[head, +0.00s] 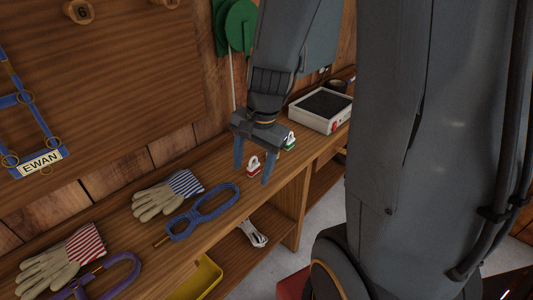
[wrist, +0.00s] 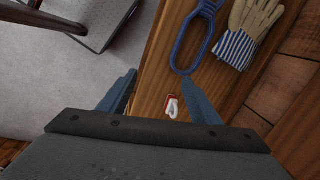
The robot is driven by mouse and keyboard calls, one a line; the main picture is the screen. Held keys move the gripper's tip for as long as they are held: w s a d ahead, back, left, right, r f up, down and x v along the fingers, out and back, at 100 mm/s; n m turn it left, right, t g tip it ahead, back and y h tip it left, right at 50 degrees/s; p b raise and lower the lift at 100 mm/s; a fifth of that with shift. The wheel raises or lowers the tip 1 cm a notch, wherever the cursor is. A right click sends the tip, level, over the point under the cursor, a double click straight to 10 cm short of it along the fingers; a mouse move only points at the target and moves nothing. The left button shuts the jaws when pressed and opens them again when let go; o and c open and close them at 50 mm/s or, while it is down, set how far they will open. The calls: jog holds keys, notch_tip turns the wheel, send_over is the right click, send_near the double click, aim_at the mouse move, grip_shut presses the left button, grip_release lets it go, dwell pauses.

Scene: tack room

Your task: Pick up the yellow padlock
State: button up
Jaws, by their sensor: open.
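I see no yellow padlock in either view. A padlock with a red body and white shackle (head: 254,169) is on the wooden bench, and it also shows in the wrist view (wrist: 172,106). A padlock with a green body and white shackle (head: 290,143) is on the bench to its right in the head view. My gripper (head: 254,165) is open, fingers pointing down over the bench. In the head view the red padlock shows between the fingers. In the wrist view it shows between the fingers (wrist: 158,82), near the right one. No contact is visible.
A blue looped strap (head: 203,212) and striped-cuff gloves (head: 168,196) lie left along the bench. A grey-white box (head: 321,110) stands at its right end. A yellow tray (head: 203,280) and a white item (head: 252,234) are below. The wooden wall runs close behind.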

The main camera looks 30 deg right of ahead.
jog(key=w+d+f+m+t, duration=0.35)
jog(key=w+d+m, duration=1)
jog(key=m, duration=0.85)
jog(key=shift+g, duration=0.35)
jog(key=f, duration=0.2)
jog(key=w+f, duration=0.1)
jog(key=f, duration=0.1)
jog(key=d+f+b, duration=0.1)
jog(key=f, duration=0.2)
jog(key=shift+w, duration=0.25)
jog(key=c, duration=1.2)
